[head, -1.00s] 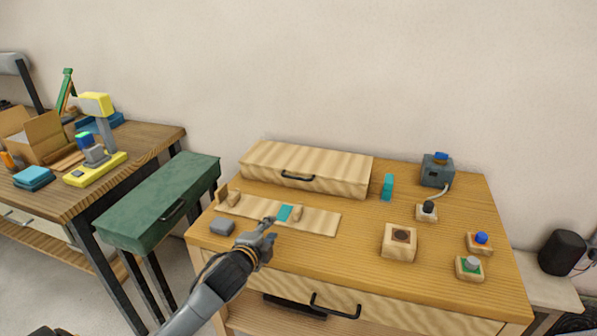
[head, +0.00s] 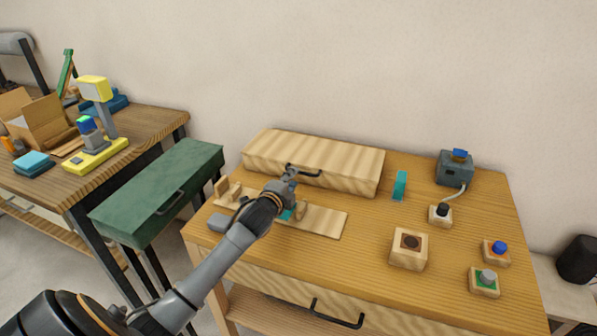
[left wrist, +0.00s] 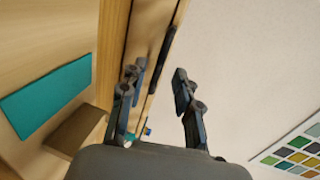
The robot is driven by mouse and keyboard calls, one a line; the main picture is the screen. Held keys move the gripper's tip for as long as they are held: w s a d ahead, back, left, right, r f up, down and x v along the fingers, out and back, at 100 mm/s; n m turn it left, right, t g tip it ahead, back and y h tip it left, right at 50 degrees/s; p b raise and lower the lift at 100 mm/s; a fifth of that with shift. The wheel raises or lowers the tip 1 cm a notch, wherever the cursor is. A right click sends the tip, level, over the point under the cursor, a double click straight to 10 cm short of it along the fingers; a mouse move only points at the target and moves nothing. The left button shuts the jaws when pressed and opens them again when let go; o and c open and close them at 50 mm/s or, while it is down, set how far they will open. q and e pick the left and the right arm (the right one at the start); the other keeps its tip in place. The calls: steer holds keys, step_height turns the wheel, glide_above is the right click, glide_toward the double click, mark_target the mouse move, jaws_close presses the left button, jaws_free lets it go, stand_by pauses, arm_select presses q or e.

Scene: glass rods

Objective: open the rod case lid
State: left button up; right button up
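The light wooden case (head: 318,155) lies closed at the back of the wooden table, with a dark bar handle (head: 312,174) on its front. My left gripper (head: 289,174) reaches over the table to the left end of this handle. In the left wrist view, my left gripper (left wrist: 158,82) is open, its two fingers apart, with the dark handle (left wrist: 161,58) near the left finger. I cannot tell whether they touch. My right gripper is not in view.
A wooden board (head: 325,222) with small blocks and a teal piece lies under my left arm. A teal stand (head: 400,185), a wooden block (head: 408,249) and button boxes (head: 485,281) stand to the right. A green case (head: 165,190) stands left of the table.

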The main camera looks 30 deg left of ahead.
arm_select(q)
steer(key=x, duration=0.3)
steer(key=shift+w, duration=0.35)
steer(key=shift+x, duration=0.95)
steer(key=shift+c, duration=0.2)
jaws_close()
steer(key=shift+f, duration=0.15)
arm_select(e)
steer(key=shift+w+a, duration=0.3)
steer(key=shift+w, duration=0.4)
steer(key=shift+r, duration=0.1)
